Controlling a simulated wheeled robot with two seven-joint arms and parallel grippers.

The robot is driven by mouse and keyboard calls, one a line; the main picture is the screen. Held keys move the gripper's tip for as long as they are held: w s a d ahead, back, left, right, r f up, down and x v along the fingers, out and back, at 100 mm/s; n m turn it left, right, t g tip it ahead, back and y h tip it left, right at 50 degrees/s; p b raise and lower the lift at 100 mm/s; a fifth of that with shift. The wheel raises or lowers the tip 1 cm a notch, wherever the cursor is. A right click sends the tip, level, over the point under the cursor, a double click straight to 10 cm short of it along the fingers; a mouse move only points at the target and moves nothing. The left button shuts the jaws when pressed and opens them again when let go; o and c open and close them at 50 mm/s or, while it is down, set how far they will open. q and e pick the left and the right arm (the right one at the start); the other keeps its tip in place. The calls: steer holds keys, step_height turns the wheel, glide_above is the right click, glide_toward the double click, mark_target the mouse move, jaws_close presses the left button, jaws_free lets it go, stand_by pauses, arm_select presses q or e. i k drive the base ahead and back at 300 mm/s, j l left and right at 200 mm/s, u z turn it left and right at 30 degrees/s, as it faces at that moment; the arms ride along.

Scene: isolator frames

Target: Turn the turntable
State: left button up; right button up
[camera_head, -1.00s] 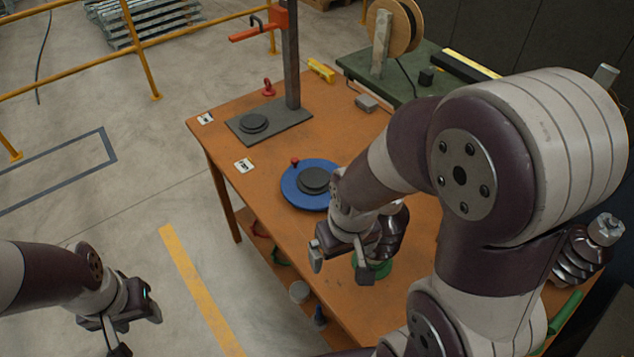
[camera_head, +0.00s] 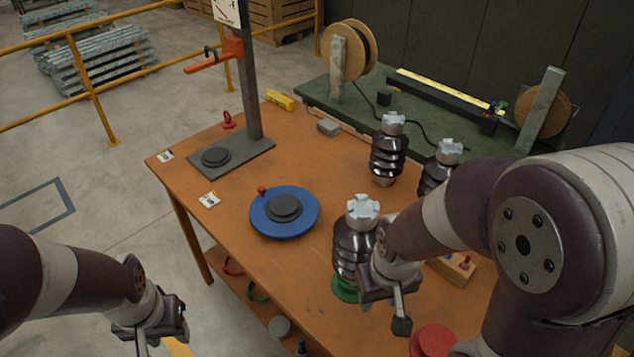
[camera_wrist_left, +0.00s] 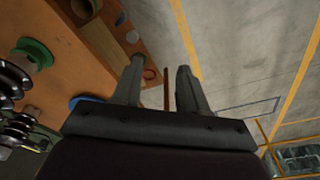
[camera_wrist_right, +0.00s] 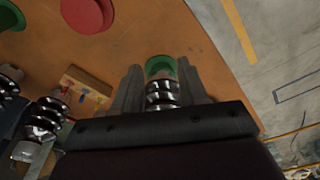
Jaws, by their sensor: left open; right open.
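The turntable is a blue disc (camera_head: 262,219) with a dark grey round centre (camera_head: 284,207) and a small red knob (camera_head: 262,190) on its rim. It lies on the orange table in the head view. My right gripper (camera_head: 392,312) is open, to the right of the turntable and in front of a dark ribbed insulator on a green base (camera_head: 344,288). In the right wrist view, that insulator (camera_wrist_right: 162,94) shows between and beyond the open fingers (camera_wrist_right: 160,85). My left gripper (camera_head: 160,340) is open and empty, left of the table and away from the turntable.
A press-like stand (camera_head: 252,90) with a grey base plate stands behind the turntable. More insulators (camera_head: 387,155) stand on the table, and a red disc (camera_head: 436,340) lies at the front. A green bench (camera_head: 310,95) with cable reels is behind.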

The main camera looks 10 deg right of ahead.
mark_target(279, 212)
steer(key=i+j+z, duration=0.15)
steer(key=z, duration=0.25)
steer(key=i+j+z, duration=0.1)
steer(key=z, duration=0.25)
steer(key=i+j+z, duration=0.1)
steer(key=j+z, duration=0.45)
steer(key=z, duration=0.25)
steer(key=i+j+z, duration=0.15)
steer(key=j, duration=0.65)
steer(key=j+z, duration=0.1)
steer(key=j, duration=0.75)
